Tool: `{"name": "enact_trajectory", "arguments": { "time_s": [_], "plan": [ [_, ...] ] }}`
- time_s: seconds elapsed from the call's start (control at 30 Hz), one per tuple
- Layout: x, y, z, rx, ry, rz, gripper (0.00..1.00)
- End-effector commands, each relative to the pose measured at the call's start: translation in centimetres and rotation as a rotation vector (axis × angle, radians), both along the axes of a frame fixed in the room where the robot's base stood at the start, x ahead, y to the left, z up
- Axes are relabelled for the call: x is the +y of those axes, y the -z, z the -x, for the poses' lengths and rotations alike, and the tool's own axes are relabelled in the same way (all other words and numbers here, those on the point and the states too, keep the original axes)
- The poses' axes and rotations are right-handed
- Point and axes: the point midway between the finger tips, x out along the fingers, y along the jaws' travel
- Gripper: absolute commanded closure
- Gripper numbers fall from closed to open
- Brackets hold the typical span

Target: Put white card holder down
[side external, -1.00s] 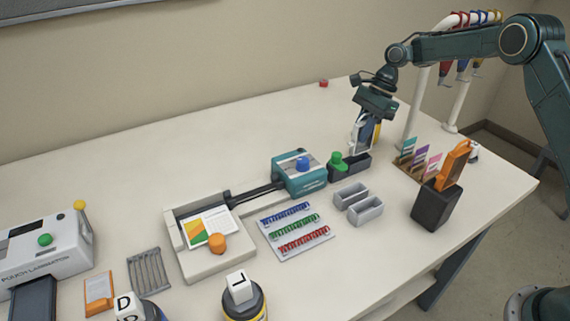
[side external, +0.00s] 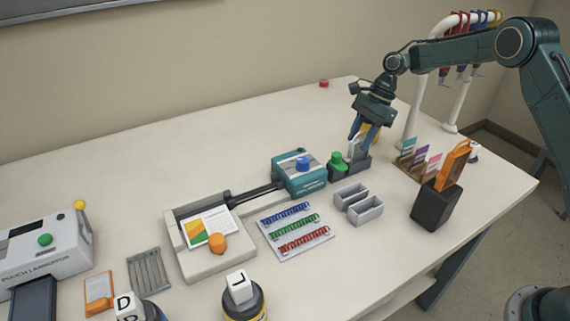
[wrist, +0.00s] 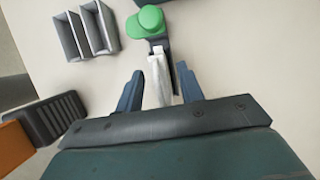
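The white card holder (wrist: 159,80) shows in the wrist view between my two fingers, with clear gaps on both sides. In the side external view the white card holder (side external: 356,150) stands at the dark slotted base with the green knob (side external: 337,160), below my fingers. My gripper (wrist: 158,85) is open; its blue fingers are apart and touch nothing that I can see. In the side external view my gripper (side external: 362,136) is just above the dark base. The holder's lower end is hidden in or behind the base.
Two grey bins (side external: 358,203) stand in front of the base. A black box with an orange tool (side external: 437,204) and a rack of coloured cards (side external: 418,160) are to the right. A teal device (side external: 299,174) is close on the left.

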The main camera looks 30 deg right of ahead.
Motion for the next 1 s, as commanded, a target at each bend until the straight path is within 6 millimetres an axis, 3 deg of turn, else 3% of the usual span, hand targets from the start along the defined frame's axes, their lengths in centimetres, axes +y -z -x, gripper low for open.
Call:
{"name": "enact_trajectory", "arguments": {
  "time_s": [0.37,1.0],
  "plan": [
    [0.0,-0.8,0.0,-0.002,0.000,0.000,0.62],
    [-2.4,-6.5,-0.1,-0.002,0.000,-0.002,0.62]
  ]
}}
